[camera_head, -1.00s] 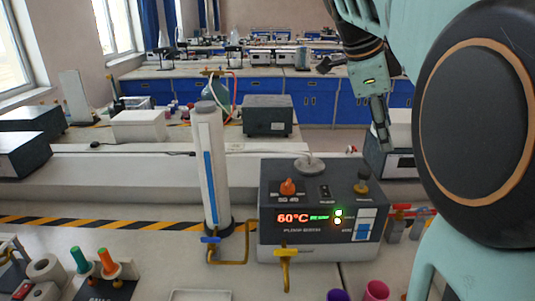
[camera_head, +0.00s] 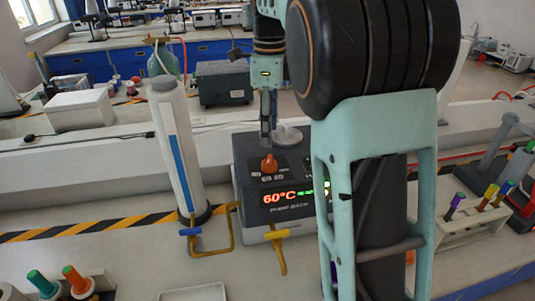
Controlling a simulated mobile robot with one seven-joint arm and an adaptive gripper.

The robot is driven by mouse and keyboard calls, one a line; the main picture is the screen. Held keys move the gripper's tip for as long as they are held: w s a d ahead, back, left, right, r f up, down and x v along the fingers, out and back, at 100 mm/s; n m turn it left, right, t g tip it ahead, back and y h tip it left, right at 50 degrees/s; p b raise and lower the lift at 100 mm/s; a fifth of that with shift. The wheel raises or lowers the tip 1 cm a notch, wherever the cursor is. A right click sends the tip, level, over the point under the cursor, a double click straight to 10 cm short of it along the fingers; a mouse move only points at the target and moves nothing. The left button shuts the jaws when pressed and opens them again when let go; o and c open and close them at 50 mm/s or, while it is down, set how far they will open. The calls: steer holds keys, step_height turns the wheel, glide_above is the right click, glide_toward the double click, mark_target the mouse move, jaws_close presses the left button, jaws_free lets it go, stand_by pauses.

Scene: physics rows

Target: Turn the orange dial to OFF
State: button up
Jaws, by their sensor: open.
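The orange dial (camera_head: 269,164) sits on the sloped top of the dark pump bath (camera_head: 242,173), whose front shows a red 60°C readout. Small labels lie around the dial, too small to read. My gripper (camera_head: 268,140) points down just behind and above the dial, with its fingers close to it; I cannot tell whether they touch. It is open, with nothing seen in it. My arm hides the right part of the pump bath.
A white column (camera_head: 174,145) with a blue stripe stands left of the bath. Yellow taps (camera_head: 277,247) stick out in front. A rack (camera_head: 465,225) with coloured-top tubes stands at right. A white tray (camera_head: 193,294) lies at the front edge.

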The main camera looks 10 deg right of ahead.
mark_target(269, 158)
step_height(269, 158, down, 8)
steer(key=shift+b, duration=0.3)
steer(key=shift+c, duration=0.2)
steer(key=c, duration=1.1)
